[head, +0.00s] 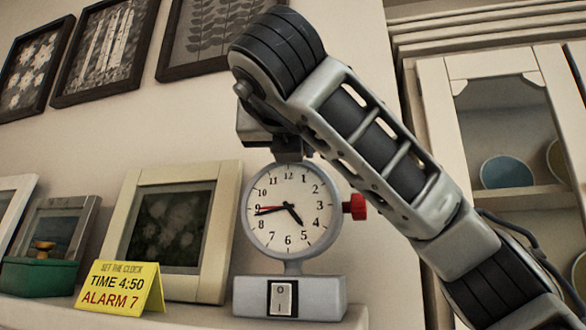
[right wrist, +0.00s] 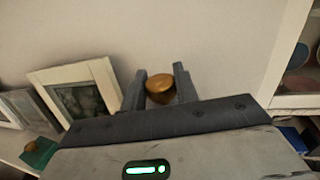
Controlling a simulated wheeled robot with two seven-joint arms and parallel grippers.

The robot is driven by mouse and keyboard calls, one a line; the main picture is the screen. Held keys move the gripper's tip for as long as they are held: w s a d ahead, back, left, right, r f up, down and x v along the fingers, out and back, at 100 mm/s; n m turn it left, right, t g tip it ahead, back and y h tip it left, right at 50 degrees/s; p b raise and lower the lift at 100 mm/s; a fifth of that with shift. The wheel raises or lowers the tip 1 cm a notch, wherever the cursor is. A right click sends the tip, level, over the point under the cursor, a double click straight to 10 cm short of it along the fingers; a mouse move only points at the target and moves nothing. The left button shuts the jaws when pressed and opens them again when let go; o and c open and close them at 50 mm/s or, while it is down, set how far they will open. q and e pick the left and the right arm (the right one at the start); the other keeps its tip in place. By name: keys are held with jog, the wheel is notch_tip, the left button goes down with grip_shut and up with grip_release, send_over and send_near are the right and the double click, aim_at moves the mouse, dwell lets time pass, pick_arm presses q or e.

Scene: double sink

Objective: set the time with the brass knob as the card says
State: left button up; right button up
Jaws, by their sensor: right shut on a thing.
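A grey clock (head: 248,226) with a white dial stands on a shelf. Its short black hand points between 4 and 5, nearer 5; its long black hand points just below 9. A thin red hand points about at 9. My right gripper (head: 288,155) is above the clock, shut on the brass knob, which shows between its fingers in the right wrist view (right wrist: 160,87); the head view hides the knob. The yellow card (head: 120,289) reads "SET THE CLOCK, TIME 4:50, ALARM 7". My left gripper is not in view.
A red knob (head: 355,207) sticks out of the clock's right side. A switch (head: 282,299) is on its base. A cream picture frame (head: 230,200) stands close left of the clock, and a green box (head: 38,277) farther left. A cabinet (head: 436,95) is at right.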

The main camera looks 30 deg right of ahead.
jog(key=m+g+h+b, duration=0.3)
jog(key=g+h, duration=0.1)
jog(key=shift+s+a+f+m+b, duration=0.1)
jog(key=shift+f+m+b, duration=0.1)
jog(key=shift+m+b, duration=0.2)
jog(key=m+g+h, duration=0.1)
jog(key=m+g, duration=0.1)
jog(key=g, duration=0.1)
jog(key=m+g+h+b, duration=0.1)
jog(key=m+g, duration=0.1)
jog(key=g, duration=0.1)
jog(key=shift+r+h, duration=0.15)
jog(key=shift+h, duration=0.15)
jog(key=shift+m+g, duration=0.3)
jog(key=shift+g, duration=0.2)
jog(key=o, duration=1)
jog(key=shift+c, duration=0.2)
jog(key=s+a, duration=0.1)
jog(key=a, duration=0.6)
